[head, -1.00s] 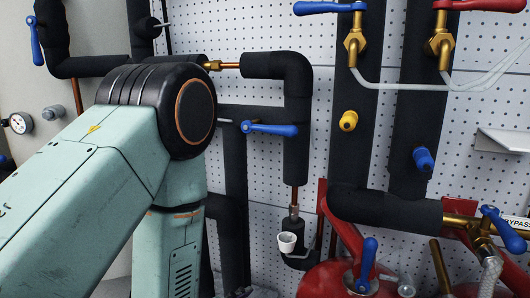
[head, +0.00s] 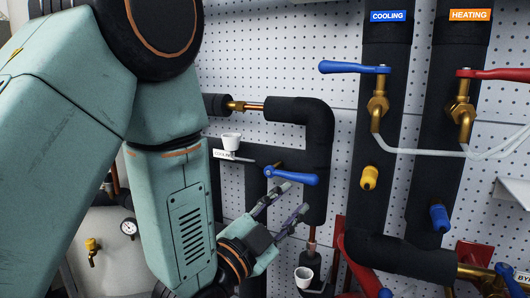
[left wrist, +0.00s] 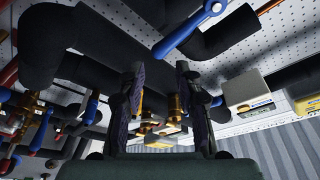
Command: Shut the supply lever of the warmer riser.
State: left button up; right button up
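Two dark insulated risers stand at the right of the head view, one under a blue COOLING label (head: 388,16) and one under an orange HEATING label (head: 469,15). A blue lever (head: 352,68) points left from the cooling riser's brass valve. A red lever (head: 497,74) points right from the heating riser's brass valve. My right gripper is not in view.
Pale hoses (head: 420,151) run right from the riser valves. Yellow (head: 369,177) and blue (head: 440,217) fittings stick out below them.

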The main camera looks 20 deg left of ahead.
aim_at(311, 184)
pick_arm(q)
jog(key=w+d+b, duration=0.1)
jog(key=b, duration=0.2)
jog(key=shift+w+r, duration=0.1)
jog(key=shift+w, duration=0.2)
jog(key=x, duration=0.1)
jog(key=p+x, duration=0.1)
jog(key=x, duration=0.1)
jog(key=shift+w+a+r+p, duration=0.15)
jog(key=shift+a+r+p, duration=0.05)
jog(key=shift+r+p, duration=0.1)
jog(key=shift+w+d+r+p, duration=0.3)
jog(key=shift+w, duration=0.3)
jog(key=shift+w+d+f, duration=0.15)
jog(key=shift+w+f, duration=0.05)
jog(key=shift+c, duration=1.4)
jog(key=shift+f, duration=0.15)
jog(key=shift+c, duration=1.1)
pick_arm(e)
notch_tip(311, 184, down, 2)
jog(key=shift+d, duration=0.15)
